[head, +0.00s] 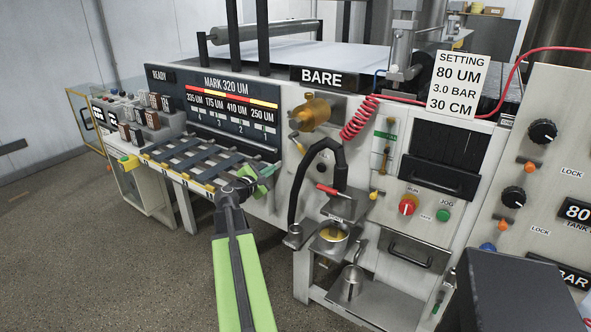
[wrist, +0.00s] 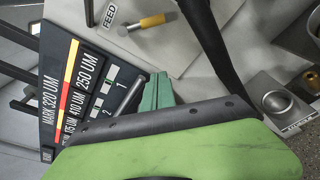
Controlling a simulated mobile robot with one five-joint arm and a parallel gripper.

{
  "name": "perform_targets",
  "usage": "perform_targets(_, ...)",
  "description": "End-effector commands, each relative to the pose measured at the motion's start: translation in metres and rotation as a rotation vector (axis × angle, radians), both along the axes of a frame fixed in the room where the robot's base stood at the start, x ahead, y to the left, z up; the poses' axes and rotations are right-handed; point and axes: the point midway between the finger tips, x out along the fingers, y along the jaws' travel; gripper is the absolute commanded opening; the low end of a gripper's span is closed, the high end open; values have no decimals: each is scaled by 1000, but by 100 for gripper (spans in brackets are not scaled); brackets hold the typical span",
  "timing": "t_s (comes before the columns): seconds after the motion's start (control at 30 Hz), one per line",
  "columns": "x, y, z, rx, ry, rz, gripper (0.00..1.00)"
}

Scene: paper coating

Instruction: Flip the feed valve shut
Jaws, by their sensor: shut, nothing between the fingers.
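The feed valve lever (head: 296,143) has a yellow grip and sits on the pale machine front, below left of a brass fitting. In the wrist view the yellow lever (wrist: 155,19) shows near the top, with a grey stem and a FEED label (wrist: 110,14) beside it. My gripper (head: 265,174) is shut and empty, in front of the machine to the lower left of the lever. In the wrist view its green fingertips (wrist: 158,78) are together and apart from the lever, which lies toward the top of that picture. Nothing covers the yellow grip there.
A black hose (head: 301,185) runs down right of the lever. A red-handled lever (head: 329,190) and a cup (head: 332,233) stand further right. The slotted rack (head: 190,162) is left of my gripper, under the MARK 320 UM display (head: 228,105).

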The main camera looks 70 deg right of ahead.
Motion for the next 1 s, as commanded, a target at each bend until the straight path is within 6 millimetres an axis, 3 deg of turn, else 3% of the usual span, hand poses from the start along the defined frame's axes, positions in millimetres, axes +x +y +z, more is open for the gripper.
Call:
perform_targets(0.03,-13,-9,-2,-10,19,-12,0)
perform_targets(0.1,-21,-13,0,-18,35,-19,0)
perform_targets(0.37,-23,-29,0,-18,37,-22,0)
perform_targets(0.77,-37,-113,-10,-17,34,-24,0)
perform_targets(0.83,-45,-107,6,-17,34,-23,0)
perform_targets(1.0,-58,-98,19,-17,34,-21,0)
